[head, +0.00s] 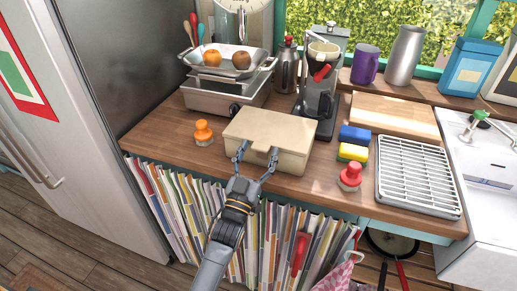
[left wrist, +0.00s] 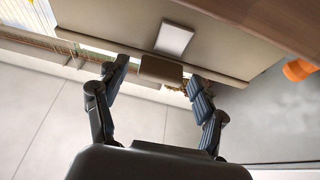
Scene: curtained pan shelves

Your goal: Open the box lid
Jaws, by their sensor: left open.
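The box (head: 266,142) is cream-coloured and stands on the wooden counter near its front edge, with its lid shut. A small latch tab (head: 272,156) hangs on its front face. My left gripper (head: 257,157) is open at the front of the box, with its fingers spread to either side of the tab. In the left wrist view the tab (left wrist: 161,70) lies between the two open fingertips (left wrist: 160,78), and I see no contact with it. A pale square (left wrist: 174,39) shows on the box beyond the tab. My right gripper is not in view.
An orange-topped shaker (head: 203,132) stands left of the box. Blue and yellow sponges (head: 353,143), a red-topped shaker (head: 350,176) and a dish rack (head: 418,176) are to the right. A scale with fruit (head: 225,93) and a coffee maker (head: 320,85) stand behind.

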